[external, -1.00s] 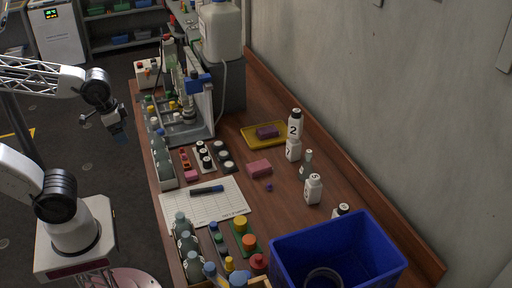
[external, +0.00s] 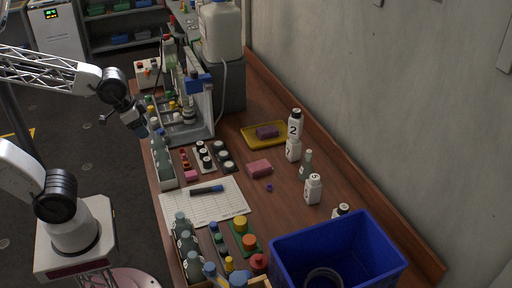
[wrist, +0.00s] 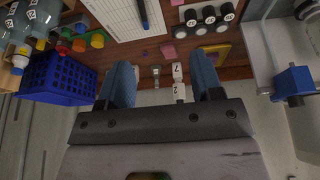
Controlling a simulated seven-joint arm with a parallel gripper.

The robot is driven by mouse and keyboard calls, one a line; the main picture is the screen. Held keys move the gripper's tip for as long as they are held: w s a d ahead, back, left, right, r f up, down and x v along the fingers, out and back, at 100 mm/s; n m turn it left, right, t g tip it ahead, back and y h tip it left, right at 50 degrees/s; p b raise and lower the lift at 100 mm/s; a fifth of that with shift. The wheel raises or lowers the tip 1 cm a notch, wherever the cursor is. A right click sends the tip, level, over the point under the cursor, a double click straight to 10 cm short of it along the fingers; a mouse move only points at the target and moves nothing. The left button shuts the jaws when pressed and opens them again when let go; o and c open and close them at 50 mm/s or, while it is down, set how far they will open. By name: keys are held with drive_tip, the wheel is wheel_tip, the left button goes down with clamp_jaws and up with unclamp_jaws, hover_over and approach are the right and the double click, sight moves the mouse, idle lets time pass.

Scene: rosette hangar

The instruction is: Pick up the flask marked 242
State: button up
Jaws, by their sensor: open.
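More grey-green flasks (external: 187,243) with pale labels stand in a box at the near end of the bench. Flasks with white number labels (wrist: 42,12) also show at the top left of the wrist view. I cannot read 242 with certainty on any of them.
A blue bin (external: 337,246) stands at the near right. White numbered bottles (external: 313,188) stand along the wall side, near a yellow tray (external: 264,134). A paper sheet (external: 206,204) with a marker lies mid-bench. A metal-framed apparatus (external: 196,113) stands just beyond the gripper.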

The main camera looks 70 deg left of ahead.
drive_tip(key=w+d+f+t, duration=0.2)
drive_tip(key=w, duration=0.9)
drive_tip(key=w+d+f+t, duration=0.1)
drive_tip(key=w+d+t, duration=0.2)
drive_tip(key=w, duration=0.8)
drive_tip(key=w+d+f+t, duration=0.2)
drive_tip(key=w, duration=0.9)
drive_tip(key=t, duration=0.7)
approach(309, 151)
drive_tip(key=shift+w+d+f, duration=0.15)
drive_tip(key=shift+w+f, duration=0.05)
drive_tip(key=shift+w, duration=0.95)
drive_tip(key=shift+w, duration=1.3)
drive_tip(key=shift+w, duration=0.1)
drive_tip(key=shift+w, duration=2.5)
